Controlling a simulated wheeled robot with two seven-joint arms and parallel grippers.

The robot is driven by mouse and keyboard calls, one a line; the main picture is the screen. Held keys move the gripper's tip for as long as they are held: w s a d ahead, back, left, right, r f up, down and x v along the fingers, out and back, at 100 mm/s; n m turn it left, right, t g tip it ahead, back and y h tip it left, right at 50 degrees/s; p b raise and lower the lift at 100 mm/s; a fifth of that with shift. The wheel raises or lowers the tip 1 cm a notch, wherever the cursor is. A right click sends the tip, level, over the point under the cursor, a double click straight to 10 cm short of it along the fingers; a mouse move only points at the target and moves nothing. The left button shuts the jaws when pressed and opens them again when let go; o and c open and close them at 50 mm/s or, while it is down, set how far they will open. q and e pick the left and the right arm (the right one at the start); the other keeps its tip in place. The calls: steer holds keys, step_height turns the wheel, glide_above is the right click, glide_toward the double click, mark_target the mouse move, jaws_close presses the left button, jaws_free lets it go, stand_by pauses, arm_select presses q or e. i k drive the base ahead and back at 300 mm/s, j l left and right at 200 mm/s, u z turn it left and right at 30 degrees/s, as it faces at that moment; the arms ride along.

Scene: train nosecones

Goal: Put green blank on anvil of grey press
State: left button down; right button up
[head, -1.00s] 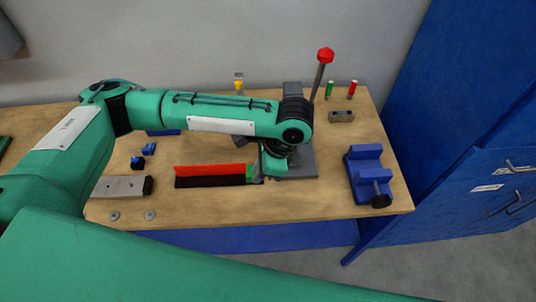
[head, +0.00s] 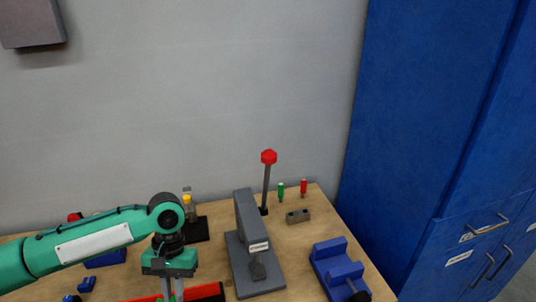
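The grey press (head: 245,235) stands on the wooden bench, with a grey base and a white label on its body. My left gripper (head: 172,289) points down to the left of the press, at the red and black tray (head: 205,292). My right gripper is out of view.
A lever with a red knob (head: 268,157) rises behind the press. A green-handled tool (head: 281,190), a red-handled tool (head: 303,187) and a grey block (head: 298,216) are behind it to the right. A blue vise (head: 335,266) is on the right, beyond it blue cabinets (head: 430,130).

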mark_target(257, 269)
steer(key=i+j, duration=0.1)
steer(key=j, duration=0.3)
steer(key=i+j, duration=0.1)
steer(key=j, duration=0.75)
steer(key=i+j, duration=0.15)
steer(key=j, duration=0.25)
steer(key=z, duration=0.05)
